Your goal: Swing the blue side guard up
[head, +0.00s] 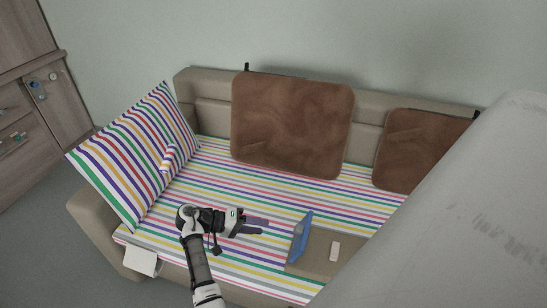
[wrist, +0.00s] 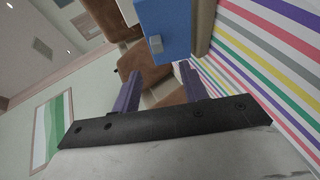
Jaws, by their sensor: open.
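The blue side guard (head: 300,238) shows in the head view as a narrow, tilted blue piece at the left edge of a flat beige panel on the striped bed. In the wrist view the blue guard (wrist: 165,20) fills the top middle, with a small grey block (wrist: 156,44) on it. My gripper (head: 264,227) is just left of the blue piece, its purple fingers pointing toward it. The gripper (wrist: 158,85) is open in the wrist view, with nothing held between its fingers. I see a gap between fingers and guard; its depth is unclear.
The beige panel (head: 318,262) carries a small pale object (head: 334,251). Brown padded panels (head: 292,125) (head: 405,150) stand along the far side. A striped raised pillow section (head: 125,150) is at left. A large grey shape covers the lower right. A white box (head: 142,260) is at the near edge.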

